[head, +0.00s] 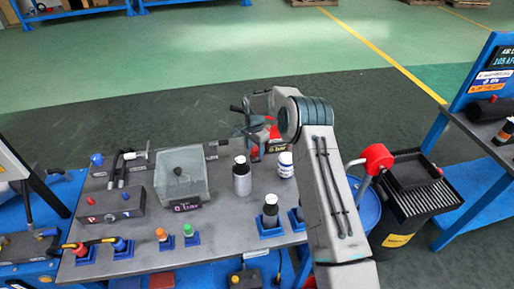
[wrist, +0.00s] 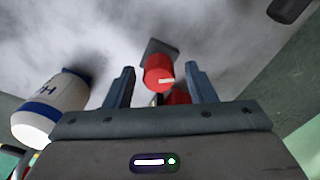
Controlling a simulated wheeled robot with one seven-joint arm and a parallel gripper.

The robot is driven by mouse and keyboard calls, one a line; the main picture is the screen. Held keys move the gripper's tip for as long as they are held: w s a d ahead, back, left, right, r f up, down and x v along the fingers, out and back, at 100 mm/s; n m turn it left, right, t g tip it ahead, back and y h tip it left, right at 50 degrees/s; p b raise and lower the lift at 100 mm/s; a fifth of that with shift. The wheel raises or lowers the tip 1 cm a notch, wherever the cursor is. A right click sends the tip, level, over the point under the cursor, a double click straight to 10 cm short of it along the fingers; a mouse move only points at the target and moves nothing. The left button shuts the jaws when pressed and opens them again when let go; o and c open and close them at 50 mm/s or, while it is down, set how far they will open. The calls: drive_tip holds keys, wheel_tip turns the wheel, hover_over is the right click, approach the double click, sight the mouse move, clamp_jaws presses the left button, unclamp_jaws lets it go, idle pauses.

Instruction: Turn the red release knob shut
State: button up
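A red knob (wrist: 157,76) with a white pointer mark shows in the wrist view, on a dark grey mount. It lies between my fingertips in the picture; I cannot tell whether they touch it. A second red part (wrist: 178,97) is just behind it, partly hidden. My gripper (wrist: 160,66) is open, one finger on each side of the knob. In the head view, my arm reaches over the far side of the table to a unit with red parts (head: 272,132) and a small display (head: 279,148). My wrist hides some of it, and the pointer cannot be read there.
A white bottle with blue markings (head: 286,165) stands near the unit; it also shows left of my fingers in the wrist view (wrist: 55,100). A grey-white bottle (head: 242,178), a clear box (head: 181,176) and several small bottles in blue holders share the grey table (head: 150,258).

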drive_tip(key=c, duration=0.8)
drive_tip(key=shift+d, duration=0.2)
drive_tip(key=shift+a, duration=0.15)
